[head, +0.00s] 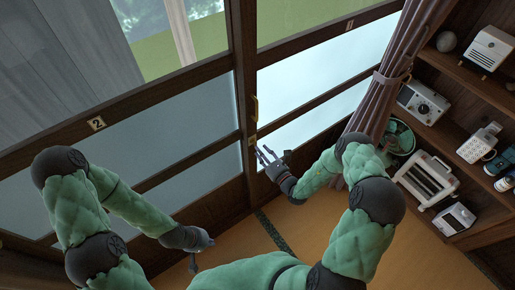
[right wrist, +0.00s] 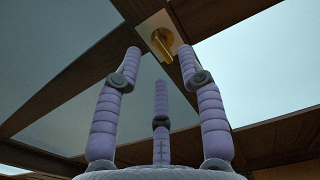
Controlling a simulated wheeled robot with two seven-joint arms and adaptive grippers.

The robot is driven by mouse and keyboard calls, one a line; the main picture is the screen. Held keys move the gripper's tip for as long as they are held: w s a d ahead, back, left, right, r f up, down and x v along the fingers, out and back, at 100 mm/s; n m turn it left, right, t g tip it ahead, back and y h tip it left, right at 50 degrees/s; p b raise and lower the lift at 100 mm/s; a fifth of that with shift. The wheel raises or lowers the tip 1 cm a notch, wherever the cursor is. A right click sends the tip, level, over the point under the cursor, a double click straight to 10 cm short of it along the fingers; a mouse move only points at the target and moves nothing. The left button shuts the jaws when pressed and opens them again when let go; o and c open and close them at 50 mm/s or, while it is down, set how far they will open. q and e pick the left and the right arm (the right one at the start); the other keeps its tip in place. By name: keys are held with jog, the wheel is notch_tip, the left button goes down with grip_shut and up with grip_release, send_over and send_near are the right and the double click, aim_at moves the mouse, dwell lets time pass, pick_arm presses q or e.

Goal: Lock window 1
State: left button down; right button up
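Window 1 (head: 325,65), marked with a small "1" plate (head: 349,25), is the wood-framed sliding panel on the right in the head view. A brass lock (head: 252,140) sits on the stile where the two panels meet. In the right wrist view the lock's brass knob (right wrist: 161,43) stands on a pale plate, just beyond the fingertips. My right gripper (head: 267,156) is open and empty, its fingers spread towards the lock, with no clear contact. It also shows in the right wrist view (right wrist: 160,65). My left gripper (head: 201,254) hangs low, fingers apart and empty, away from the window.
Window 2, with its "2" plate (head: 97,123), is on the left. A brass pull (head: 255,107) is above the lock. A brown curtain (head: 385,90) hangs right of window 1. A shelf (head: 462,75) with several appliances stands at the right. The tatami floor (head: 300,235) is clear below.

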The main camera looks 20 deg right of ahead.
aim_at(255, 143)
jog(key=shift+x, duration=1.55)
grip_shut()
jog(key=shift+n, duration=0.4)
jog(key=shift+d+f+n+b, duration=0.1)
jog(key=shift+f+n+b, duration=0.05)
jog(key=shift+n, duration=4.1)
jog(key=shift+f+n+b, duration=0.1)
jog(key=shift+n+b, duration=0.05)
jog(key=shift+n, duration=4.1)
